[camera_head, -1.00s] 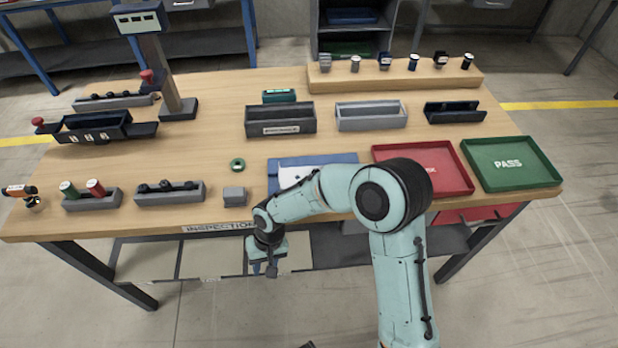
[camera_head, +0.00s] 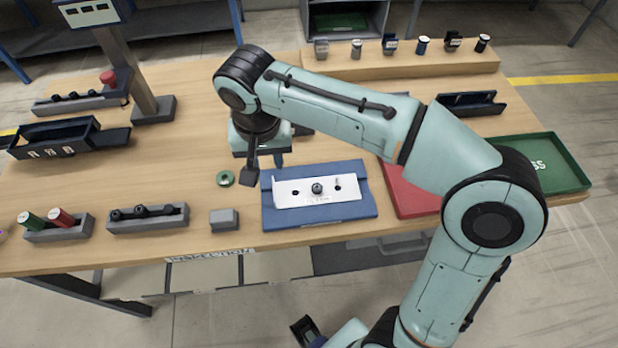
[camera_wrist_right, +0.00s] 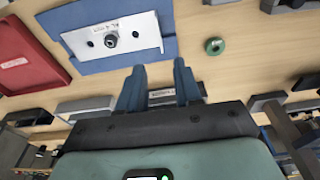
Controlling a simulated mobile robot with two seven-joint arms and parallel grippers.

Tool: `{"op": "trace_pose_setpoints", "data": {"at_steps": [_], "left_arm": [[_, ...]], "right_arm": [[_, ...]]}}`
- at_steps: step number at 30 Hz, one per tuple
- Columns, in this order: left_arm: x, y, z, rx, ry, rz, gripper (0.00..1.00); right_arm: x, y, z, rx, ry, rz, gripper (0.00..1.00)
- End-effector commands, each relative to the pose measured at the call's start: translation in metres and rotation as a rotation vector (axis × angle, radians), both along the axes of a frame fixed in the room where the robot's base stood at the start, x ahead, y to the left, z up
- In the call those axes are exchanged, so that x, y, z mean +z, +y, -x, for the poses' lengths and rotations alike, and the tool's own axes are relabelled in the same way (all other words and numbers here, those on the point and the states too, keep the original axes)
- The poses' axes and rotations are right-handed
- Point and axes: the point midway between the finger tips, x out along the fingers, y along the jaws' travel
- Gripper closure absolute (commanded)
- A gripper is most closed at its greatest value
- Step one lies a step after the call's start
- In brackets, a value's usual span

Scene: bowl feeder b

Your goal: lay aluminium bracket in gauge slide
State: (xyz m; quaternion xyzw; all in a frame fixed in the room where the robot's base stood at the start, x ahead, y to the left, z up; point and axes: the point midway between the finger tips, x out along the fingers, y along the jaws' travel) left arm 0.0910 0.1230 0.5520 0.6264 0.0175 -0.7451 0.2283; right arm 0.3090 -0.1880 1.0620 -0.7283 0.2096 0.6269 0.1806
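The aluminium bracket (camera_head: 300,198) is a silver plate with dark holes, a central stud and a raised lip at its left end. It lies on a blue pad (camera_head: 340,221) and also shows in the right wrist view (camera_wrist_right: 85,46). My right gripper (camera_head: 265,170) is open and empty, above the table just beyond the bracket's left end. Its two blue fingers stand apart in the right wrist view (camera_wrist_right: 158,82). The dark blue channel (camera_head: 60,145) by the display post at left seems to be the gauge slide. My left gripper is not identifiable.
A green ring (camera_head: 225,178) and a small grey block (camera_head: 224,219) lie left of the pad. Grey racks (camera_head: 150,221) hold dark pieces and red and green cylinders. A red tray (camera_head: 405,197) and green tray (camera_head: 560,165) are at right, partly behind my arm.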

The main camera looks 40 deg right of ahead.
Motion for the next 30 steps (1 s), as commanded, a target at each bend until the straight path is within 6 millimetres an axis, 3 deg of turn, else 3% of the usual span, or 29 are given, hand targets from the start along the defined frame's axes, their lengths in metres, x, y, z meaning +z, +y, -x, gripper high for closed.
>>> {"op": "trace_pose_setpoints", "data": {"at_steps": [9,17,25,30], "left_arm": [[-0.013,0.000,0.004,0.001,0.006,0.000,0.57],[-0.016,0.000,0.005,0.000,0.007,0.000,0.57],[-0.021,0.000,0.004,0.002,0.001,-0.001,0.57],[-0.021,0.000,0.003,0.002,-0.001,-0.001,0.57]], "right_arm": [[-0.061,-0.005,-0.007,-0.001,0.005,0.000,0.66],[-0.080,-0.006,-0.009,0.000,0.003,-0.001,0.66],[-0.119,-0.010,-0.013,-0.001,0.004,-0.001,0.66],[-0.127,-0.010,-0.014,0.000,0.002,-0.001,0.66]]}}
